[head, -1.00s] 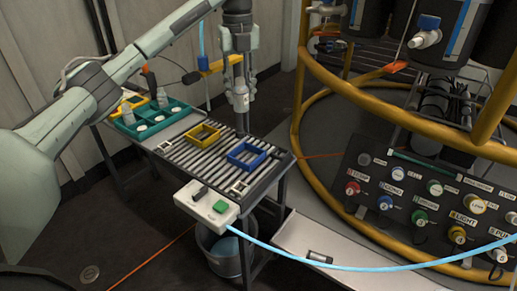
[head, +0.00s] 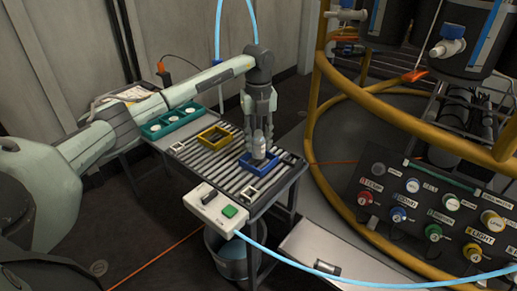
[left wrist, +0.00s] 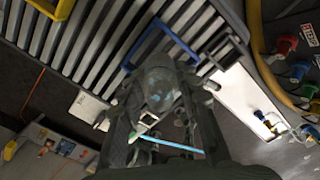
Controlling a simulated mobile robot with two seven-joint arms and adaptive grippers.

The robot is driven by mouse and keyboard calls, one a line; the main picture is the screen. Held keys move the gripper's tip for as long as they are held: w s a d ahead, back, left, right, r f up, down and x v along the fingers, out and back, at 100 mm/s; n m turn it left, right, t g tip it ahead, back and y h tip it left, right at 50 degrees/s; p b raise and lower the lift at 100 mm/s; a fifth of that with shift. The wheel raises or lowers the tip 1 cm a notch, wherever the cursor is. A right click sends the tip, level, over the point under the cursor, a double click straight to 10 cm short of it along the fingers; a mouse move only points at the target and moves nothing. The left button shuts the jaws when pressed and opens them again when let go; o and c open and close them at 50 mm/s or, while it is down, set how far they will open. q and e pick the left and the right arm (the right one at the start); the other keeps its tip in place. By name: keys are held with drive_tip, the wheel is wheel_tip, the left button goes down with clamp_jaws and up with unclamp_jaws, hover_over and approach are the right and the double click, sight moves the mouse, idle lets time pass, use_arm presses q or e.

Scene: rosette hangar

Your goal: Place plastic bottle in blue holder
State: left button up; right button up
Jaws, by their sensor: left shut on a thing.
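A translucent plastic bottle with a pale top (head: 259,145) is upright in my left gripper (head: 259,122), whose fingers are shut on its upper part. The bottle's lower end overlaps the blue holder (head: 288,161), an open rectangular frame on the roller table. I cannot tell whether its base touches the rollers. In the left wrist view the bottle (left wrist: 160,85) is between the fingers and hides part of the blue holder (left wrist: 181,42). My right gripper is not in view.
A yellow frame (head: 203,141) lies on the rollers (head: 211,158) left of the blue one. A teal tray (head: 153,134) stands at the table's far left. A control box with a green button (head: 229,211) is at the front edge. A yellow rail (head: 311,122) curves to the right.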

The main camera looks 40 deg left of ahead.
sight(258, 150)
use_arm(q)
wheel_tip(258, 150, down, 3)
drive_tip(key=shift+r, duration=0.15)
drive_tip(key=shift+f, duration=0.25)
drive_tip(key=o, duration=0.3)
drive_tip(key=shift+f, duration=0.15)
drive_tip(key=o, duration=0.5)
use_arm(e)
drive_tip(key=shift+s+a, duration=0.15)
